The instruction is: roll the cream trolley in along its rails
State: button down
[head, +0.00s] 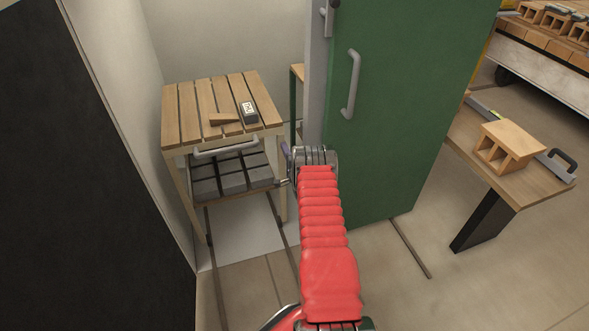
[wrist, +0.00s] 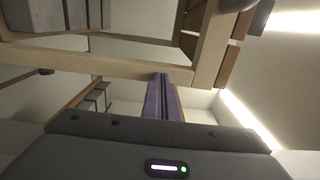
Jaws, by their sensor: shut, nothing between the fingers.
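The cream trolley (head: 205,97) stands at the left in the head view, between a pale wall and a green door. It has a slatted wooden top, a grey handle (head: 225,151) on its front and grey blocks (head: 232,176) on a lower shelf. Dark rails (head: 218,268) run along the floor from beneath it. My gripper (head: 287,165) is shut and empty beside the trolley's right front corner. In the wrist view the purple fingers (wrist: 165,100) overlap the trolley's cream frame (wrist: 100,61); I cannot tell whether they touch it.
The green door (head: 400,115) with a grey handle stands right of my arm. A bench (head: 520,185) at the right carries a hollow brick (head: 510,147). A dark panel (head: 85,190) fills the left.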

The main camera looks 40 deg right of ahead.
jog(key=v, duration=1.4)
dwell(0.4)
jog(key=s+a+f+n+g+y, duration=0.4)
jog(key=s+a+f+n+g, duration=0.1)
jog(key=s+f+n+g, duration=0.45)
jog(key=s+a+r+n+y, duration=0.1)
jog(key=s+a+r+n, duration=0.3)
jog(key=a+r, duration=0.9)
jog(key=s+a+r+n+g+y, duration=0.1)
jog(key=s+a+r+n, duration=0.4)
jog(key=r, duration=1.5)
jog(key=s+a+r+n+y, duration=0.1)
jog(key=s+a+r+n, duration=0.3)
jog(key=s+a+r, duration=0.7)
jog(key=a+r, duration=0.5)
jog(key=a, duration=0.6)
jog(key=shift+s+r+y, duration=0.25)
jog(key=shift+r+y, duration=0.05)
jog(key=shift+r, duration=0.05)
